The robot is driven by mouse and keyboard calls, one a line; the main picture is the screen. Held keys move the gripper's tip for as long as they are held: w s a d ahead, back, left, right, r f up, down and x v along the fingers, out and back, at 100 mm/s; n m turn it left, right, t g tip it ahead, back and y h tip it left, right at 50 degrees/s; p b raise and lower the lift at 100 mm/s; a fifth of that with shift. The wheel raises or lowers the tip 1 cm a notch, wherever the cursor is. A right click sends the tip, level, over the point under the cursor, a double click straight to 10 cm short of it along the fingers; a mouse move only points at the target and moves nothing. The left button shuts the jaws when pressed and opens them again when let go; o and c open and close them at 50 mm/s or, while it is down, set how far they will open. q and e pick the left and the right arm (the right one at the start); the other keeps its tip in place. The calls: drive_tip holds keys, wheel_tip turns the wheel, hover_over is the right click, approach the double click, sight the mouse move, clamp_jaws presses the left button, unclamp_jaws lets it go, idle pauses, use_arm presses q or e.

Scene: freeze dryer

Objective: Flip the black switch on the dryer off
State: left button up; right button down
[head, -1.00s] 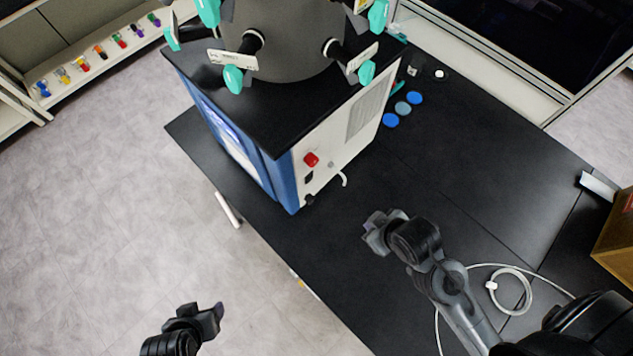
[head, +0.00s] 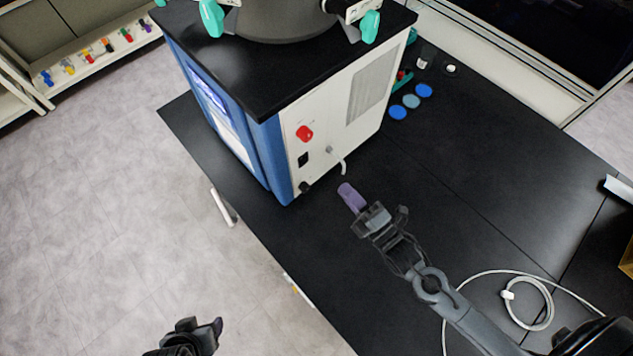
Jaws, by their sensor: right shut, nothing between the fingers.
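The freeze dryer (head: 330,112) stands on the black bench, with a blue front and a white side panel. The small black switch (head: 303,159) is on that side panel, below a red knob (head: 304,133). My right gripper (head: 350,195) is shut and empty, in front of the side panel and to the lower right of the switch, apart from it. Its purple fingertips point toward the dryer. My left gripper (head: 218,328) is at the bottom left over the floor, partly cut off by the frame edge; its jaw opening is unclear.
A white hose (head: 342,166) sticks out from the side panel near the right gripper. A black fitting (head: 305,187) sits low on the panel. A coiled white cable (head: 548,305) lies at right. The bench middle is clear.

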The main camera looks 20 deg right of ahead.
use_arm(q)
wheel_tip(320, 180, down, 7)
drive_tip(key=b, duration=0.5)
drive_tip(key=shift+s, duration=0.2)
use_arm(e)
wheel_tip(320, 180, down, 8)
drive_tip(key=n+y, duration=0.1)
drive_tip(key=shift+w+d+f, duration=0.15)
drive_tip(key=shift+w+d, duration=0.1)
drive_tip(key=shift+d, duration=0.2)
use_arm(q)
drive_tip(key=shift+a+r, duration=0.1)
use_arm(e)
drive_tip(key=shift+w, duration=0.1)
drive_tip(key=p, duration=0.1)
approach(306, 160)
drive_tip(key=x, duration=0.5)
drive_tip(key=shift+r, duration=0.4)
use_arm(q)
drive_tip(key=shift+r, duration=0.8)
use_arm(e)
drive_tip(key=shift+x, duration=0.85)
drive_tip(key=shift+f, duration=0.1)
